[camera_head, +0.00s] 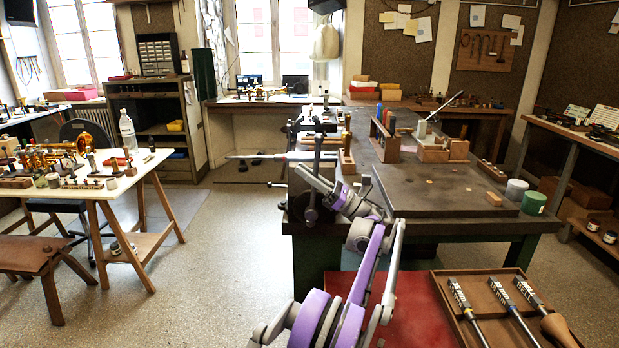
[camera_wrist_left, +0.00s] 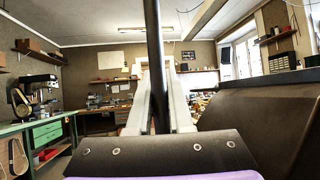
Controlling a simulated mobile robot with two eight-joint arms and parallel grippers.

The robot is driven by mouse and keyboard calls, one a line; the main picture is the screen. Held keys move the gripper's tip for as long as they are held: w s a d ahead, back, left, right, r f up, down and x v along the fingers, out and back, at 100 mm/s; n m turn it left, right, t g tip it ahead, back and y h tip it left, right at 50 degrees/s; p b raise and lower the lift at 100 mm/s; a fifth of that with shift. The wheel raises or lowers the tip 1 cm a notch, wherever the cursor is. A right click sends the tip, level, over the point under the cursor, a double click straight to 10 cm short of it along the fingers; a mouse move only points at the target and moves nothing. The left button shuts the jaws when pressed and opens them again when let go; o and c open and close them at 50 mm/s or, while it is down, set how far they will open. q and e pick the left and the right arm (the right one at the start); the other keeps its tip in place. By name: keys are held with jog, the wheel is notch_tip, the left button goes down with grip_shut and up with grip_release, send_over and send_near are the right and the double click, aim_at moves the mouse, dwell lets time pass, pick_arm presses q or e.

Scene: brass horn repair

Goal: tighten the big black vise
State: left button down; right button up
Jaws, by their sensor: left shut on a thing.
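The big black vise (camera_head: 299,207) is at the left front corner of the dark workbench, largely hidden behind my left arm. Its dark handle bar (camera_head: 318,150) stands near upright at the vise's front. My left gripper (camera_head: 308,175) reaches up to the bar from the lower right. In the left wrist view, the gripper's pale fingers (camera_wrist_left: 158,112) are shut around the dark bar (camera_wrist_left: 155,50), which runs up out of the picture. A large dark surface (camera_wrist_left: 270,125) fills the right side there; I cannot tell if it is the vise body. My right gripper is not in view.
The dark workbench (camera_head: 440,190) carries a wooden block (camera_head: 494,199), a white pot (camera_head: 516,189) and a green pot (camera_head: 534,203). A wooden tray (camera_head: 455,325) with several tools is at the lower right. The floor (camera_head: 200,270) left of the vise is clear.

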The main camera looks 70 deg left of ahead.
pick_arm(q)
jog(key=shift+d+f, duration=0.1)
jog(key=c, duration=1.3)
grip_release()
jog(key=o, duration=0.5)
jog(key=shift+d, duration=0.15)
jog(key=shift+c, duration=0.2)
jog(key=v, duration=1)
jog(key=shift+w, duration=0.35)
jog(key=shift+d, duration=0.1)
